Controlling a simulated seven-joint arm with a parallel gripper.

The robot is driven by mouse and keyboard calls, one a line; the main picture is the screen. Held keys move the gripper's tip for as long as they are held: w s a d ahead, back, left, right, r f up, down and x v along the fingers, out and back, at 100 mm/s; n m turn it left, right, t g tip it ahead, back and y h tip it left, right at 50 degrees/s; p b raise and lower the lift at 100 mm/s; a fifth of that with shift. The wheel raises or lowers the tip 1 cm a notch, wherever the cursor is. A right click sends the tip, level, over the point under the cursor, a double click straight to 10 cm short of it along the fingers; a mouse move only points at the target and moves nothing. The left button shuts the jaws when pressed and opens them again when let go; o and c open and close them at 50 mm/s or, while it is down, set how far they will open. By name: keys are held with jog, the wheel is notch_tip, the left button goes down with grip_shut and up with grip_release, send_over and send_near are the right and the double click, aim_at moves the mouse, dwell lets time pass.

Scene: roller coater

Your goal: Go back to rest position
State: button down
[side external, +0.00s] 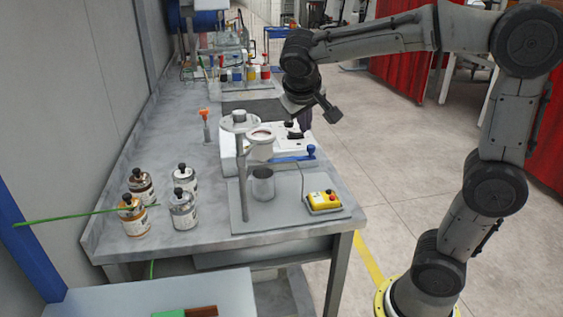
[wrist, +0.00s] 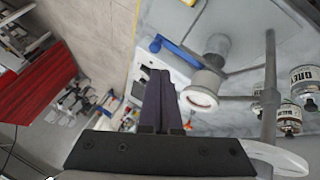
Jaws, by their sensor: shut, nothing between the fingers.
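My gripper (side external: 304,117) hangs from the arm above the right edge of the table, by the white roller coater (side external: 234,163) with its blue handle (side external: 296,158). In the wrist view my gripper (wrist: 160,75) shows as two dark fingers pressed together with nothing between them. The wrist view also shows the roller coater's blue bar (wrist: 179,52) beyond the fingertips. A white-rimmed cup (side external: 261,146) is held on the stand (side external: 241,175), and it shows right of the fingers in the wrist view (wrist: 199,97).
A metal beaker (side external: 263,184) and a yellow control box (side external: 324,201) are on the stand's base. Several bottles (side external: 183,210) stand at the table's left front. Coloured bottles (side external: 251,73) are at the back. Open floor (side external: 405,160) lies right of the table; red curtains (side external: 400,45) hang behind.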

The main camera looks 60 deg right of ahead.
jog(key=s+a+f+n+t+y, duration=0.1)
jog(key=s+a+f+n+y, duration=0.1)
jog(key=s+a, duration=0.3)
jog(key=s+a+f+n+t+y, duration=0.1)
jog(key=s+a+f+n+y, duration=0.2)
jog(key=s, duration=0.9)
jog(key=a+f+y, duration=0.1)
jog(key=a, duration=0.1)
jog(key=shift+s+a+f+t+y, duration=0.15)
jog(key=shift+a+f+t+y, duration=0.15)
jog(key=shift+t+y, duration=0.1)
